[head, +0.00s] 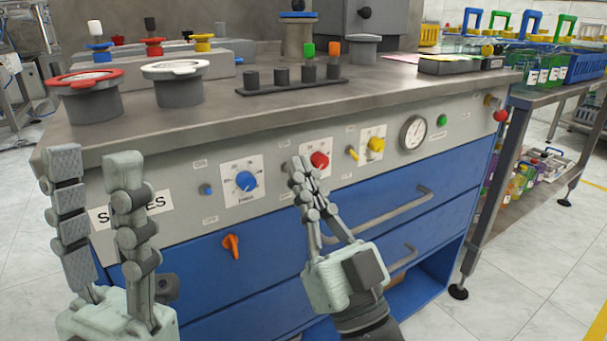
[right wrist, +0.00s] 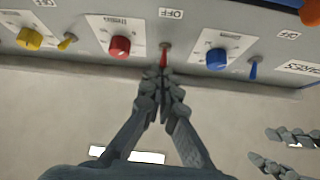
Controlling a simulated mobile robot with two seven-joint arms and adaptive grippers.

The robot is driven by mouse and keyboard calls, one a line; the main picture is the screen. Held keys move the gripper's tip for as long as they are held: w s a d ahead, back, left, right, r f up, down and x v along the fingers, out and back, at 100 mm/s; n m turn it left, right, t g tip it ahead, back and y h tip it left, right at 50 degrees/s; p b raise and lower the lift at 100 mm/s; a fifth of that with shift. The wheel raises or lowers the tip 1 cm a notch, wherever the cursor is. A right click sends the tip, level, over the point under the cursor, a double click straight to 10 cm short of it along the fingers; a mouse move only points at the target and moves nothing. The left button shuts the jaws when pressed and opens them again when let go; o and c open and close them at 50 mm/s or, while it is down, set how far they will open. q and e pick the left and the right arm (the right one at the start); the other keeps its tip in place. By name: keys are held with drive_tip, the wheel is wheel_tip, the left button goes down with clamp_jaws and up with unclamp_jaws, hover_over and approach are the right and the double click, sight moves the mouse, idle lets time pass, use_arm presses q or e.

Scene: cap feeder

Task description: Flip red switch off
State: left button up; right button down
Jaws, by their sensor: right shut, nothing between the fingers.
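The red switch (right wrist: 164,57) is a small red lever on the grey front panel. In the right wrist view it stands between the red knob (right wrist: 120,47) and the blue knob (right wrist: 217,58). My right gripper (right wrist: 160,74) is shut and empty, its fingertips right at the lever's lower end in that view; I cannot tell whether they touch. In the head view the right gripper (head: 301,166) hides the switch, just left of the red knob (head: 319,160). My left gripper (head: 93,160) is open and empty at the lower left, in front of the cabinet's left end.
A blue switch (head: 206,189) and blue knob (head: 246,181) lie left of the right gripper. A yellow switch (head: 352,153), yellow knob (head: 376,144) and gauge (head: 413,133) lie right. An orange handle (head: 231,245) and drawer handles (head: 385,215) stick out below.

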drive_tip(key=shift+f, duration=0.45)
drive_tip(key=s+d+f+t+b, duration=0.1)
drive_tip(key=s+d+f, duration=0.1)
drive_tip(key=s+f, duration=0.2)
wheel_tip(320, 180, down, 2)
drive_tip(key=shift+s+d+y, duration=0.15)
drive_tip(key=shift+s+y, duration=0.05)
drive_tip(key=shift+y, duration=0.1)
idle(0.3)
